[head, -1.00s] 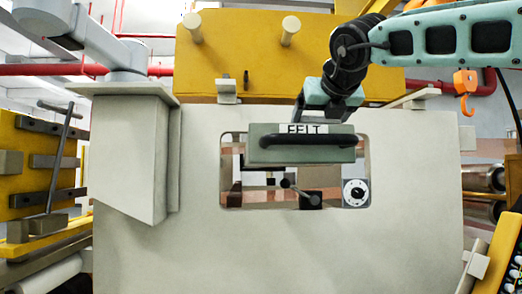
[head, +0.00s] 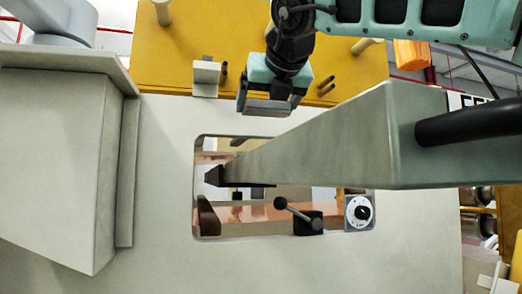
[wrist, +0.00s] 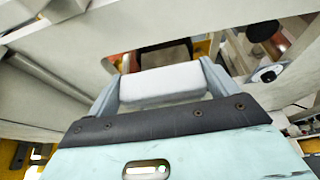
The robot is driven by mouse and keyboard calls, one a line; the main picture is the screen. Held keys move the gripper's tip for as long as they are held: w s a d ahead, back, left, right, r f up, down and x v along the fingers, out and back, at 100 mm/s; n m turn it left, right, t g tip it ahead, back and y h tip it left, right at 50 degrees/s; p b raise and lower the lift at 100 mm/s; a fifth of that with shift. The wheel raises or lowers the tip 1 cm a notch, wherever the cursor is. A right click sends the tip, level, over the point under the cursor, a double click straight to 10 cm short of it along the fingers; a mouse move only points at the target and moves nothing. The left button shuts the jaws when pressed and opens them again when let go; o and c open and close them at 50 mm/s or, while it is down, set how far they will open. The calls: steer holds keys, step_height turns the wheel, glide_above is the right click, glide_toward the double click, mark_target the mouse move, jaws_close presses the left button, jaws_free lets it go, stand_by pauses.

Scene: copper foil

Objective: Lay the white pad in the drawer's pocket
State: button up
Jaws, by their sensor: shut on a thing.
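The white pad (wrist: 160,84) shows in the wrist view, held between the two grey fingers. My gripper (head: 267,106) is shut on it.
The panel's window (head: 200,160) frames a black lever (head: 298,216), a dial (head: 358,212) and copper-coloured strips behind. A pale box-like housing (head: 55,160) sticks out at left. A yellow board (head: 185,45) with pegs stands behind the panel's top.

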step_height(320, 180, down, 8)
steer(key=shift+r, duration=0.25)
steer(key=shift+f+b, duration=0.4)
steer(key=shift+f, duration=0.1)
steer(key=shift+f, duration=0.1)
steer(key=o, duration=0.9)
steer(key=shift+f, duration=0.1)
steer(key=shift+r, duration=0.2)
steer(key=b+v, duration=0.1)
steer(key=v, duration=0.3)
steer(key=b+v, duration=0.1)
steer(key=v, duration=0.3)
steer(key=r+b+v, duration=0.1)
steer(key=v, duration=0.3)
